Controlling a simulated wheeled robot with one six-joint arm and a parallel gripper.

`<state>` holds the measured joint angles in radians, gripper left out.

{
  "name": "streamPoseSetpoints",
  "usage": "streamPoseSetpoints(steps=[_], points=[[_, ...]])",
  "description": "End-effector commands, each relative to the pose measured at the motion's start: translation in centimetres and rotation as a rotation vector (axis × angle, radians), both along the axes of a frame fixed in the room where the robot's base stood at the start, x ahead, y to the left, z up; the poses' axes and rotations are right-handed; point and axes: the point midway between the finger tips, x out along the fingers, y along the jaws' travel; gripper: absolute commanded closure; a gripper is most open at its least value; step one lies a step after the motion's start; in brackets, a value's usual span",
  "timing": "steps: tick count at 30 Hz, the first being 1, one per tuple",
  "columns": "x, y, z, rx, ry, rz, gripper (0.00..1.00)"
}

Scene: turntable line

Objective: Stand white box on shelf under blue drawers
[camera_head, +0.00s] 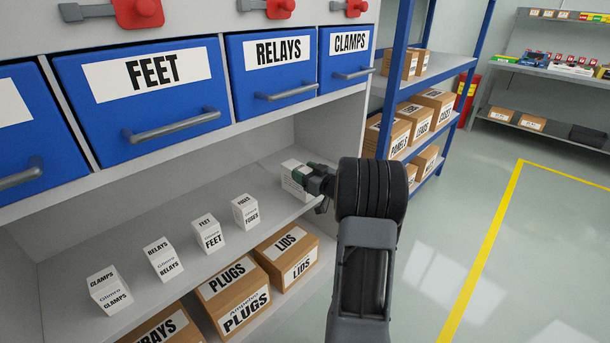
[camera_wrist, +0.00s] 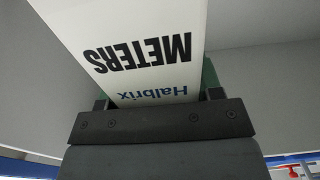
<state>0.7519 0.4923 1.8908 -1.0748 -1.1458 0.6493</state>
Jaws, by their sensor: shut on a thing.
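The white box (camera_head: 293,180) is in my gripper (camera_head: 314,181) at the right part of the shelf under the blue drawers. The wrist view shows the white box (camera_wrist: 135,25) close up, with "METERS" and "Halbrix" upside down in that picture. My gripper (camera_wrist: 158,92) is shut on it, green pads at its sides. The box looks about upright, at or just above the shelf (camera_head: 195,265); I cannot tell if it touches. The blue drawers above read FEET (camera_head: 150,75), RELAYS (camera_head: 272,50) and CLAMPS (camera_head: 348,42).
White boxes stand on the shelf to the left: CLAMPS (camera_head: 109,290), RELAYS (camera_head: 163,260), FEET (camera_head: 208,236) and FUSES (camera_head: 245,212). Brown cartons PLUGS (camera_head: 233,290) and LIDS (camera_head: 287,256) sit below. A blue-post rack (camera_head: 398,70) stands behind my arm. The floor right is open.

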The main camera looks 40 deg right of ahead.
Motion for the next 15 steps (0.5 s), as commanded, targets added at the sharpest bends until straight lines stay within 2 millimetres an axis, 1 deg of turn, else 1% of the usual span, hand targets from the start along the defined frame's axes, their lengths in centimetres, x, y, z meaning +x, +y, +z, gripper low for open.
streamPoseSetpoints(steps=[1, 4, 9, 10, 15], points=[[0.02, 0.00, 0.28, -0.001, -0.003, 0.000, 0.76], [0.02, 0.00, 0.29, -0.001, -0.003, 0.000, 0.76], [0.01, 0.00, -0.14, 0.000, -0.003, 0.000, 0.76], [0.00, 0.01, -0.19, 0.000, -0.001, 0.000, 0.39], [0.00, 0.02, -0.14, 0.000, -0.001, 0.000, 0.22]])
